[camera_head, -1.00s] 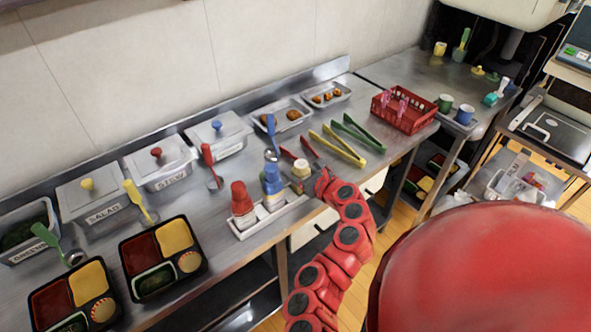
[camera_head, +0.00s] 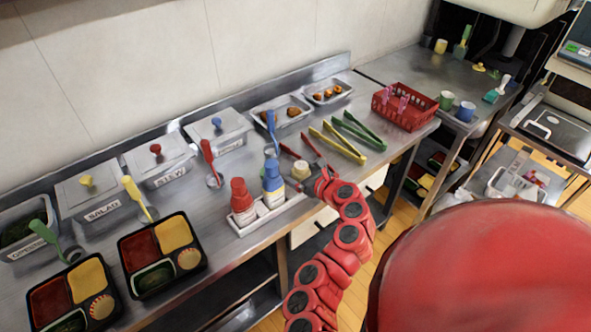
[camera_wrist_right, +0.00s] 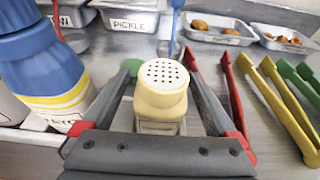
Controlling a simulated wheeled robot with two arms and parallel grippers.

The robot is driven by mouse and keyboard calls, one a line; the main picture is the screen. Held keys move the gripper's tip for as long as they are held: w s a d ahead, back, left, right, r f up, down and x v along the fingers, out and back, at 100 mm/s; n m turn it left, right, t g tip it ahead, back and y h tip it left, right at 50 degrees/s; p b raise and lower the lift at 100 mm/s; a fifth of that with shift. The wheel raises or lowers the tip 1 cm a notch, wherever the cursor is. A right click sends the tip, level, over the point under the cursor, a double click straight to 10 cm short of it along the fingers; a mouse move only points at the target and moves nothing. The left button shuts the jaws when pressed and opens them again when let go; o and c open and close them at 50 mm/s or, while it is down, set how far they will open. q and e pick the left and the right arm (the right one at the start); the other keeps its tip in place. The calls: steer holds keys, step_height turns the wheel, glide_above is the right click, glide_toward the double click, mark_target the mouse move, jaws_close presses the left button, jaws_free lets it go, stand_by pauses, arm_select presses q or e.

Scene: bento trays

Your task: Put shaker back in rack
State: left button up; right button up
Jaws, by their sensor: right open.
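The shaker (camera_head: 300,169) has a pale yellow cap with a perforated white top. It stands upright at the right end of the white rack (camera_head: 245,231), beside the blue bottle (camera_head: 272,182). In the right wrist view the shaker (camera_wrist_right: 162,88) is between the spread fingers of my right gripper (camera_wrist_right: 162,75), with gaps on both sides. The gripper is open. The shaker's base is hidden by the gripper, so I cannot tell whether it is seated in the rack. My left gripper is not in view.
A red bottle (camera_head: 242,200) stands in the rack left of the blue one. Red tongs (camera_wrist_right: 234,105), yellow tongs (camera_head: 338,145) and green tongs (camera_head: 358,134) lie to the right. Lidded containers line the wall. Two bento trays (camera_head: 127,262) sit at left.

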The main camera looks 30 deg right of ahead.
steer(key=v, duration=0.9)
steer(key=shift+s+d+r, duration=0.1)
steer(key=shift+s+r, duration=0.1)
steer(key=shift+r, duration=0.1)
steer(key=p+v, duration=0.7)
steer(key=p, duration=0.5)
steer(key=shift+s+p, duration=0.35)
steer(key=shift+s, duration=0.1)
steer(key=shift+f, duration=0.15)
